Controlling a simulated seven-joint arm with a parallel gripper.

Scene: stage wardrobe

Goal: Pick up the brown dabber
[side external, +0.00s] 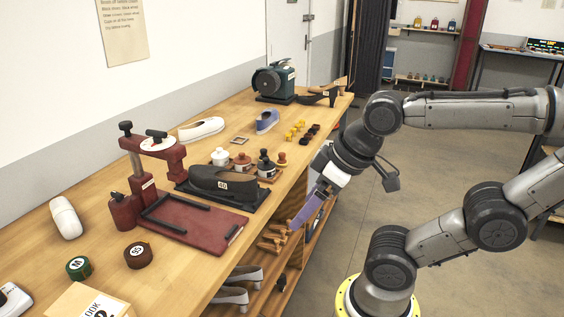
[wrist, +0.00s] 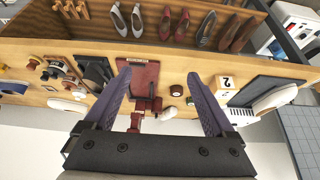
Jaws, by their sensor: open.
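A small orange-brown knobbed piece (side external: 282,160), which looks like the brown dabber, stands near the table's front edge, right of the small jars. In the wrist view a similar brown piece (wrist: 33,64) shows at the far left, outside my fingers. A brown jar with a dark top (side external: 241,162) stands between a white jar (side external: 220,157) and a black one (side external: 265,166); whether its top is a dabber is too small to tell. My gripper (side external: 296,222), with purple fingers, is open and empty beside the table's front edge. It also shows in the wrist view (wrist: 158,76).
A dark shoe form (side external: 222,181) on a black stand and a red press with a tray (side external: 188,222) stand close to the jars. Wooden pegs (side external: 272,242) stick out below the table edge, above shelved shoes (side external: 240,282). Yellow and black pieces (side external: 302,130) lie farther back.

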